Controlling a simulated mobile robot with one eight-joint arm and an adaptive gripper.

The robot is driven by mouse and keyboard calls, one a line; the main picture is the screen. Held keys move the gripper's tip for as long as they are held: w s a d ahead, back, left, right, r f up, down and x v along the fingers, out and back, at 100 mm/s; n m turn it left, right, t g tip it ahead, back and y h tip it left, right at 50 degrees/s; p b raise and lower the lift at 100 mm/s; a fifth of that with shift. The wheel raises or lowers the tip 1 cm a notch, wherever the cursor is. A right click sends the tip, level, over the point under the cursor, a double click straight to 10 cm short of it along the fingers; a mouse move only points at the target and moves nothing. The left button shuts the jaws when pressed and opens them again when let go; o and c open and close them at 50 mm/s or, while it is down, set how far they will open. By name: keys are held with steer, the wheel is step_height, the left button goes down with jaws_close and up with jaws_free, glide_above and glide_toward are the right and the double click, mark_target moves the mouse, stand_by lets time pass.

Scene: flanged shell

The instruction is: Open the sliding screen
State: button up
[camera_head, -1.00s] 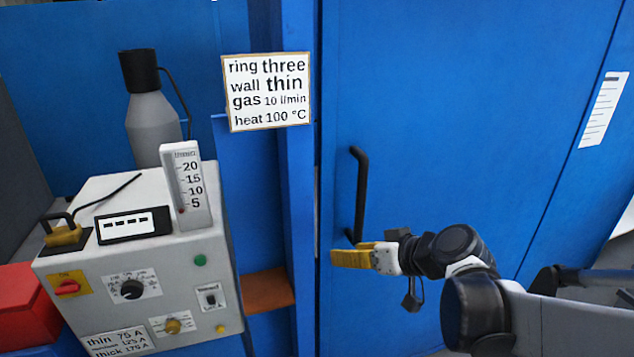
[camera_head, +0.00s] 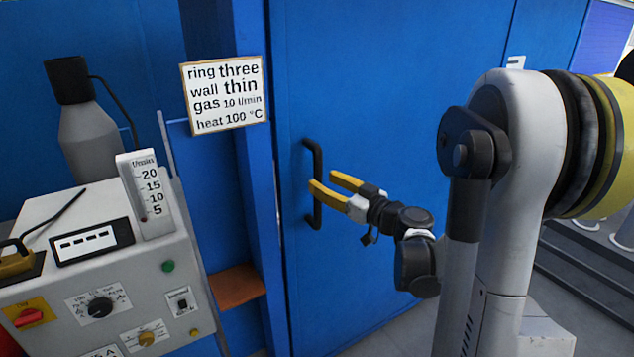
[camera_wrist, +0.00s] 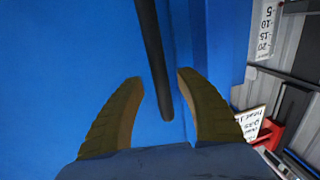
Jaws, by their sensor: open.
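The sliding screen (camera_head: 400,80) is a large blue panel, standing against a blue post at its left edge. A black vertical bar handle (camera_head: 317,160) is fixed near that edge. My gripper (camera_head: 323,179) has two yellow fingers and is open at the handle's middle to lower part. In the wrist view, the handle (camera_wrist: 152,50) runs down between the two spread fingers (camera_wrist: 160,78), nearer the right one. Its free-looking lower end shows between them. No contact between fingers and handle can be made out.
A grey control box (camera_head: 110,270) with dials and a flow gauge (camera_head: 146,195) stands at left, with a grey bottle (camera_head: 90,135) behind it. A notice (camera_head: 224,95) hangs beside the post. An orange-brown ledge (camera_head: 236,286) juts below. Floor (camera_head: 400,325) shows at right.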

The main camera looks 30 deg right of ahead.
steer(key=shift+x, duration=1.35)
jaws_close()
